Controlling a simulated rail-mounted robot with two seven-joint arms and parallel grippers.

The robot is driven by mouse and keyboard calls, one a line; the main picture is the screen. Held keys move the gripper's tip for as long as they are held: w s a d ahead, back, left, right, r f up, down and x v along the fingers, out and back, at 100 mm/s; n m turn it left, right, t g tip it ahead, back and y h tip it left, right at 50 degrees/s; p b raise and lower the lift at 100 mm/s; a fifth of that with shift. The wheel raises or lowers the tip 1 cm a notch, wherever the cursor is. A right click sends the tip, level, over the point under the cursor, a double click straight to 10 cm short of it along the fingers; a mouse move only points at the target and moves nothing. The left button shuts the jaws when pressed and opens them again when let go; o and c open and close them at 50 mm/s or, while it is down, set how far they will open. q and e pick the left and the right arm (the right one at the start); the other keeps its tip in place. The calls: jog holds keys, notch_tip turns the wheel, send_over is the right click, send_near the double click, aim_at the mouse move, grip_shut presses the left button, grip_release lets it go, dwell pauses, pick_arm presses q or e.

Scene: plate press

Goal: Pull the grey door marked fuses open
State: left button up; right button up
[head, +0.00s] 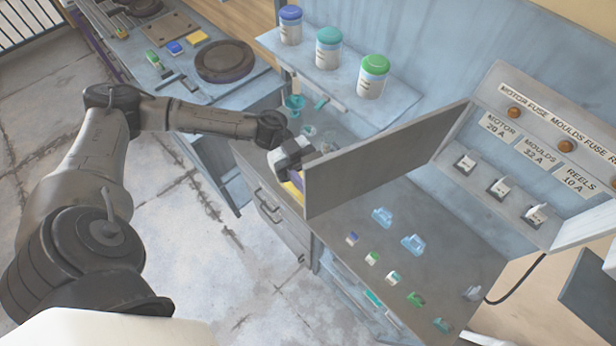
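The grey door (385,165) is swung out from the left side of the fuse box (530,155), and the inside of the box shows. I see no lettering on the face of the door turned to me. My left gripper (297,163) is at the door's free edge, on its far left side. The door hides part of the gripper, so I cannot tell whether its fingers hold or touch the door.
The box holds labelled rows with several switches and orange lamps. Small coloured fuses (393,278) and clear blue pieces (412,244) lie on the bench top below. A shelf (345,100) with three lidded jars stands behind the door. The floor at left is open.

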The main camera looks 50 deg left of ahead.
pick_arm(q)
jog(key=shift+o, duration=0.6)
jog(key=a+b, duration=0.3)
jog(key=a, duration=1)
jog(key=shift+w+a, duration=0.4)
jog(key=shift+w, duration=0.05)
jog(key=shift+s+r, duration=0.1)
jog(key=shift+s, duration=0.05)
